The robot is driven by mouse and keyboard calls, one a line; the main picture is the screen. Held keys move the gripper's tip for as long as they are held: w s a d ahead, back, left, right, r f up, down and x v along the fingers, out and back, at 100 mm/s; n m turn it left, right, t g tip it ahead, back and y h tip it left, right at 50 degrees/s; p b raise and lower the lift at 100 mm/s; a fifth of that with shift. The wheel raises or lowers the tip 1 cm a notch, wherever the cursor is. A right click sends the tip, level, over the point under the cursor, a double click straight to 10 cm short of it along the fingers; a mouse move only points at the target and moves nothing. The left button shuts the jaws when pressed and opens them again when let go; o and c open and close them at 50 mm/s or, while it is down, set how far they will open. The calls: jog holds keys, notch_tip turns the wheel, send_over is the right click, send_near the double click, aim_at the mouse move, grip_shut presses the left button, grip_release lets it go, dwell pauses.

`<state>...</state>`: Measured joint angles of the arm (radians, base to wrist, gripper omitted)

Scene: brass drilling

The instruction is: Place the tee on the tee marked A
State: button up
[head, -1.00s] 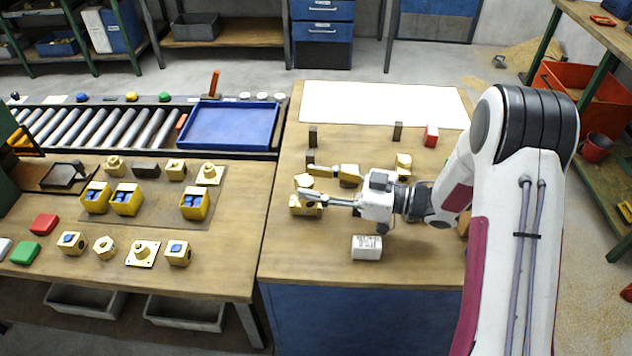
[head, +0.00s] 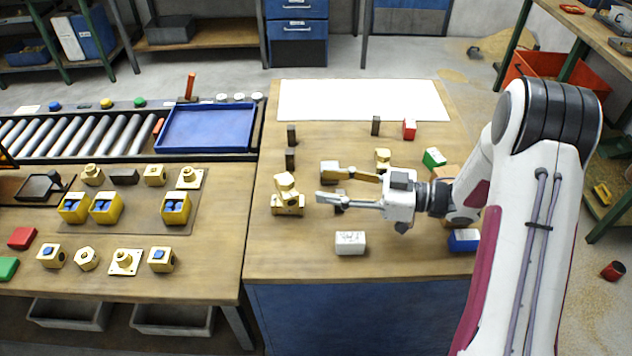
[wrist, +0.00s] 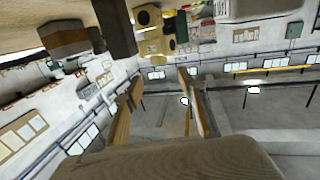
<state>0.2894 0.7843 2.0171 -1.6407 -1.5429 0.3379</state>
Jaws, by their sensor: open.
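A brass tee (head: 285,182) rests tilted on top of another brass tee (head: 288,205) at the left of the right-hand table. I cannot read a letter A on either. My gripper (head: 322,182) is open and empty, just right of this pair, with its fingers pointing left at them and a gap between. In the wrist view, the two fingers (wrist: 160,78) stand apart with nothing between them. Brass pieces (wrist: 150,35) show at the top there. Another brass piece (head: 329,172) is partly hidden behind my upper finger.
A brass piece (head: 383,158) stands behind my wrist. Dark blocks (head: 291,135) stand around the table. A white block (head: 350,243) lies in front, a blue block (head: 464,240) at front right. A white sheet (head: 360,100) covers the table's back. The left table (head: 120,283) holds several brass parts.

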jog(key=shift+v, duration=2)
jog(key=shift+w, duration=0.1)
